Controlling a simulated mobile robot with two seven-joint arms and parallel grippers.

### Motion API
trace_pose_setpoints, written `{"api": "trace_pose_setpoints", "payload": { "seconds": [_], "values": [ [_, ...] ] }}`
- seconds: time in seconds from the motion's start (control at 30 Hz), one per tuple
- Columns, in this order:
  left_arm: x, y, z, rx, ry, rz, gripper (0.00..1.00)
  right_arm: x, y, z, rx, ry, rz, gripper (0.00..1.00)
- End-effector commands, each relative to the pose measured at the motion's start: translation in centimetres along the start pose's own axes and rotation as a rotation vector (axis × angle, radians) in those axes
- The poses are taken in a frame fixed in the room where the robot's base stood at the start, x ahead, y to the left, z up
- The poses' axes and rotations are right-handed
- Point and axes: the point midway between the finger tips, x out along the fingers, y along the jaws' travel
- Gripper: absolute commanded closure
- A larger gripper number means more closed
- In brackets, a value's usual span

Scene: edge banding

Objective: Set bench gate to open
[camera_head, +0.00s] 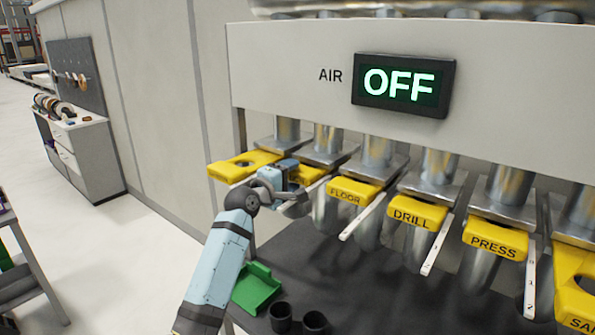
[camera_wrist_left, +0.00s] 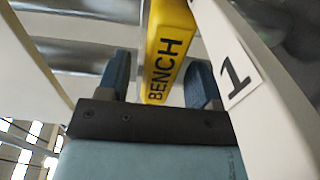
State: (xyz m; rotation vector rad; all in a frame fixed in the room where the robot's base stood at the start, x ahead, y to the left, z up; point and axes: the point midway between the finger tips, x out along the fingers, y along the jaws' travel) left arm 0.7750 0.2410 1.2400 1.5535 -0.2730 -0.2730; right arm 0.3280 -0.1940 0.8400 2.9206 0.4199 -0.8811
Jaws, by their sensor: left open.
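The yellow bench gate, lettered BENCH, fills the middle of the left wrist view (camera_wrist_left: 172,30). In the head view it seems to be the second yellow gate (camera_head: 312,173) from the left, its label hidden behind my gripper. My left gripper (camera_head: 290,172) is at the front of that gate. In the left wrist view its two blue fingers are apart, one on each side of the lettered front end. I cannot tell whether they touch it. A white strip marked 1 (camera_wrist_left: 240,75) runs beside the gate. My right gripper is not in view.
Yellow gates marked FLOOR (camera_head: 345,197), DRILL (camera_head: 415,213) and PRESS (camera_head: 495,240) stand to the right, with pale strips jutting between them. The leftmost gate (camera_head: 232,170) sticks out, showing a hole. A green tray (camera_head: 257,287) and two black cups (camera_head: 281,317) lie below.

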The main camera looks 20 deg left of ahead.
Motion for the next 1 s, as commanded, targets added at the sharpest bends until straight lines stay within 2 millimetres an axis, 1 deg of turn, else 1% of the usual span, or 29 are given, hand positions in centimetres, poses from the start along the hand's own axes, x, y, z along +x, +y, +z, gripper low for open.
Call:
{"api": "trace_pose_setpoints", "payload": {
  "seconds": [0.03,0.2,0.33,0.57,0.67,0.7,0.77,0.8,0.83,0.93,1.0],
  "values": [
    [0.9,0.1,0.0,0.000,-0.001,-0.001,0.40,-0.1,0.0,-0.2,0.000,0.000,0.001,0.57],
    [2.5,0.0,0.0,-0.001,-0.001,-0.001,0.40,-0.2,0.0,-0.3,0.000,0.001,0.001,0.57],
    [3.0,0.0,0.0,-0.001,0.000,-0.001,0.40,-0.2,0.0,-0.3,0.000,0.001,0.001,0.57],
    [3.0,-0.1,0.0,0.000,0.000,0.000,0.40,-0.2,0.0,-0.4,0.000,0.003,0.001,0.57],
    [3.0,-0.1,0.0,0.000,0.000,0.000,0.61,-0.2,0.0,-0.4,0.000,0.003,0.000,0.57],
    [3.0,-0.1,0.0,0.000,0.000,0.000,0.70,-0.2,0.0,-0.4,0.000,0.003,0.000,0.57],
    [3.0,-0.1,0.0,0.000,0.000,-0.001,0.84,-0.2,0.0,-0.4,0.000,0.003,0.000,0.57],
    [3.0,-0.1,0.0,0.000,0.000,-0.001,0.93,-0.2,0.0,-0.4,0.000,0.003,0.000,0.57],
    [3.0,-0.1,0.0,0.000,0.000,-0.001,1.00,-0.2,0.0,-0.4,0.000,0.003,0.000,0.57],
    [3.0,-0.1,0.0,0.000,0.000,-0.001,1.00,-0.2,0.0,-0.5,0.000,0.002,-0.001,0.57],
    [2.5,0.0,0.0,-0.001,0.000,-0.002,1.00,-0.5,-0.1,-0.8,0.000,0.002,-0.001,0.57]
  ]
}}
